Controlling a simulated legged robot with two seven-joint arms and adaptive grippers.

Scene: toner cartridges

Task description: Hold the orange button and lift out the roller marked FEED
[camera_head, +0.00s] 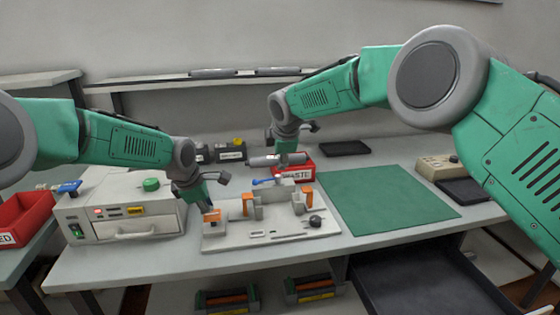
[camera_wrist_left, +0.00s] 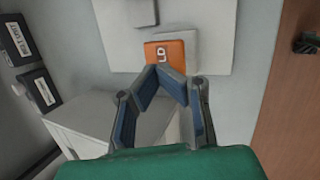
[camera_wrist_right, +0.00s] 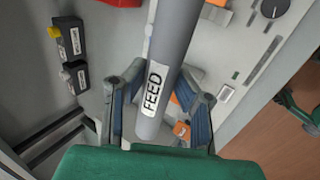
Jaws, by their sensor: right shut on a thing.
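The grey roller (camera_head: 264,161) with a white FEED label (camera_wrist_right: 153,88) is in my right gripper (camera_head: 284,150), raised above the pale fixture (camera_head: 270,236). In the right wrist view the roller (camera_wrist_right: 175,45) runs between the fingers (camera_wrist_right: 160,105). My left gripper (camera_head: 208,208) is at the orange button (camera_head: 212,216) on the fixture's left end. In the left wrist view its fingertips (camera_wrist_left: 162,73) are together at the near edge of the orange button (camera_wrist_left: 158,53), partly covering its lettering; whether it is pressed down cannot be told.
A grey device (camera_head: 120,210) is to the left. The green mat (camera_head: 385,200) at right is clear.

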